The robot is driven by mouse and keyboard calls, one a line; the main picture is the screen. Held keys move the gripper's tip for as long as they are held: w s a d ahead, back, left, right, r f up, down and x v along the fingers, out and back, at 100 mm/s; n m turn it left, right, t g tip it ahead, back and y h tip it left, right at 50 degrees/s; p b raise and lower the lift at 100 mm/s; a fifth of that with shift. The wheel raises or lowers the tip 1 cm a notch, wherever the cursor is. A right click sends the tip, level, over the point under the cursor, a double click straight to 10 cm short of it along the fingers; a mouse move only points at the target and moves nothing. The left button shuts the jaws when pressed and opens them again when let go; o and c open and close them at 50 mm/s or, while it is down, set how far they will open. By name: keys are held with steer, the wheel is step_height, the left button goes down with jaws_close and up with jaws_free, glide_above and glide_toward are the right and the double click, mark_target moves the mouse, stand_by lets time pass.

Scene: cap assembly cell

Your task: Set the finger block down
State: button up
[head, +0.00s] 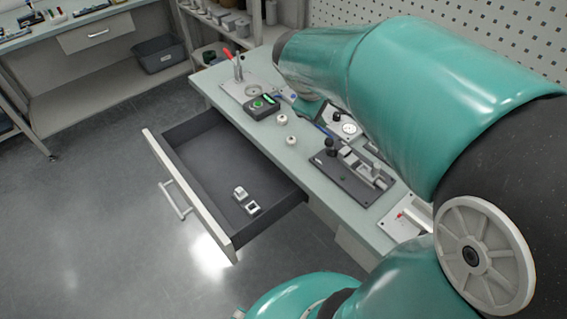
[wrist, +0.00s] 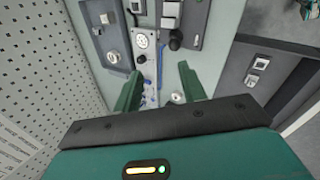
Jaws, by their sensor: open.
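Two small pale blocks lie in the open drawer in the head view, one light grey (head: 240,193) and one with a dark square opening (head: 253,208). They also show in the drawer at the right of the wrist view, as an upper block (wrist: 261,64) and a lower block (wrist: 251,80). I cannot tell which, if either, is the finger block. My gripper (wrist: 160,86) is open, its two green fingers apart over the bench, with no block seen between them. In the head view my arm hides most of the gripper.
The drawer (head: 165,150) is pulled out from the bench (head: 295,160). On the bench are a dark fixture plate with a black knob (head: 352,178), two small white round caps (head: 282,119), and a black box with a green light (head: 262,106). The drawer floor is mostly clear.

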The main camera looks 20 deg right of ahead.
steer(key=s+a+r+m+t+y, duration=0.2)
steer(key=s+a+m+y, duration=0.3)
steer(key=s+a, duration=0.7)
steer(key=a+t, duration=0.1)
steer(key=a, duration=0.3)
steer(key=shift+s+r+m+y, duration=0.15)
steer(key=shift+s+m+y, duration=0.1)
steer(key=shift+m+y, duration=0.15)
steer(key=shift+a, duration=0.2)
